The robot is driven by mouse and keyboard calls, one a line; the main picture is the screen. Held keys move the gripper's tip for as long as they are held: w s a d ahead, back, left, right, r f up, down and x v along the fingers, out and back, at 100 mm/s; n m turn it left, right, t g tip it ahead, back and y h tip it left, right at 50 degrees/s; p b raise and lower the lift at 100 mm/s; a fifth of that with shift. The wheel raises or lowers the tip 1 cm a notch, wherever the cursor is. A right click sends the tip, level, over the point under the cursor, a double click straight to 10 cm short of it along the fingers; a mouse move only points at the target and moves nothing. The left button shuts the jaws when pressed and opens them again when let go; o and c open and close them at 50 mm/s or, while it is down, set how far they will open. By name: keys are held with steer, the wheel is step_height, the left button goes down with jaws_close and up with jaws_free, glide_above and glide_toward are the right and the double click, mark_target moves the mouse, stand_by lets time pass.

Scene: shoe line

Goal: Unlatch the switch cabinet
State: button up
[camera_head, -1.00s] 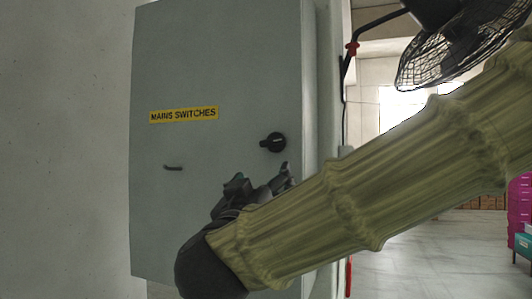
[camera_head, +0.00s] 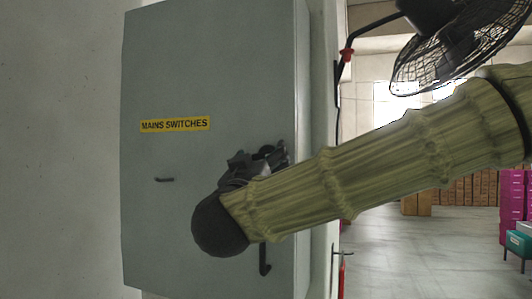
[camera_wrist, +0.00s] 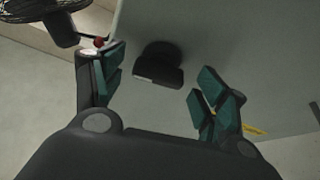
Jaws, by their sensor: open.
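The grey switch cabinet (camera_head: 225,60) stands shut against the wall, with a yellow "MAINS SWITCHES" label (camera_head: 175,124). Its black rotary latch knob (camera_wrist: 158,68) shows in the wrist view between my open fingers, ahead of them, with nothing gripped. In the head view my gripper (camera_head: 262,160) is in front of the knob and hides most of it. A small dark handle (camera_head: 164,180) sits at the left of the door. A black hooked handle (camera_head: 265,260) shows below my wrist. Whether a finger touches the knob I cannot tell.
A black caged fan (camera_head: 450,50) hangs at the upper right. A red-and-black lever (camera_head: 345,54) is on the wall edge beside the cabinet. Pink drawers (camera_head: 513,205) and a teal bin (camera_head: 519,243) stand far right. The floor between is clear.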

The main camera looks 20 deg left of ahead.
steer(key=shift+w+r, duration=0.15)
steer(key=shift+w, duration=0.2)
steer(key=c, duration=1)
steer(key=shift+b, duration=0.35)
steer(key=shift+m+h+b, duration=1)
steer(key=shift+m+b, duration=0.45)
steer(key=shift+m, duration=0.55)
